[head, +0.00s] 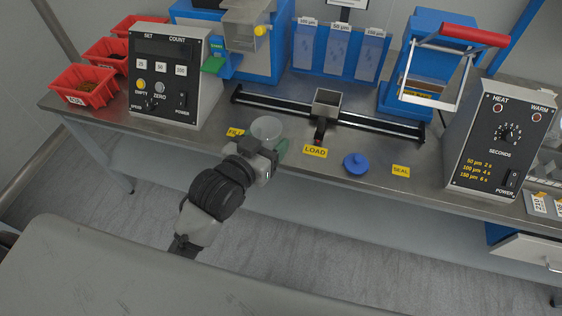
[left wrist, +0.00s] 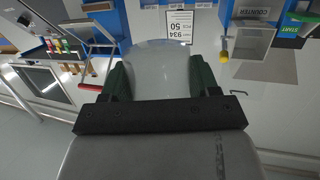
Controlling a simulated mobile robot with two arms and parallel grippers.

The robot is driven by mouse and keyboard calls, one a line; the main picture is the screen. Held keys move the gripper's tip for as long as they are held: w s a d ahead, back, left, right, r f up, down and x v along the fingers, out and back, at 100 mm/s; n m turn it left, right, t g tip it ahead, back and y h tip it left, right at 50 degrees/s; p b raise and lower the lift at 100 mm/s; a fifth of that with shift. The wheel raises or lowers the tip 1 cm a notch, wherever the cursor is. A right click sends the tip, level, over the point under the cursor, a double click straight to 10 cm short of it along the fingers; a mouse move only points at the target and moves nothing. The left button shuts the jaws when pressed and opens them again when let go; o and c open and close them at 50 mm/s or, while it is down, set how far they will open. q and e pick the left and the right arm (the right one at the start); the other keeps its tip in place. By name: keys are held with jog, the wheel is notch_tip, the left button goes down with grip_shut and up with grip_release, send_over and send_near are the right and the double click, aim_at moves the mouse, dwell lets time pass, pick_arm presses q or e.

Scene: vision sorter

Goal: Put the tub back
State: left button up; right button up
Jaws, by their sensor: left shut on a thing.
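The clear tub (head: 267,128) is by the FILL label (head: 236,132) near the bench's front edge. My left gripper (head: 272,148) is shut on it, reaching in from the front. In the left wrist view the tub (left wrist: 160,68) sits between the two green fingers of the gripper (left wrist: 160,80), and looks empty. I cannot tell whether its base touches the bench. My right gripper is not in view.
Right of the tub are a sliding carriage (head: 326,104) on a rail, the LOAD label (head: 315,151) and a blue knobbed disc (head: 356,163). The counter box (head: 174,80) stands left behind it; red bins (head: 84,90) are farther left. The heat sealer box (head: 499,132) is at right.

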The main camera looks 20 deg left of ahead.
pick_arm(q)
jog(key=w+a+f+b, duration=0.1)
jog(key=w+f+b, duration=0.1)
jog(key=w+f, duration=0.2)
jog(key=w+a+f+m+h+b, duration=0.1)
jog(key=w+f+b, duration=0.1)
jog(key=w+f, duration=0.2)
jog(key=w+a+f+m+g+h+b, duration=0.1)
jog(key=w+a+f+b, duration=0.1)
jog(key=w+f, duration=0.2)
jog(key=shift+w+f, duration=0.2)
jog(key=shift+w, duration=0.3)
jog(key=shift+w+f, duration=0.2)
jog(key=shift+w, duration=0.25)
jog(key=shift+w+f+b, duration=0.1)
jog(key=shift+f+b, duration=0.1)
jog(key=shift+b, duration=0.1)
notch_tip(320, 180, down, 4)
jog(key=shift+r+b, duration=0.15)
jog(key=shift+b, duration=0.2)
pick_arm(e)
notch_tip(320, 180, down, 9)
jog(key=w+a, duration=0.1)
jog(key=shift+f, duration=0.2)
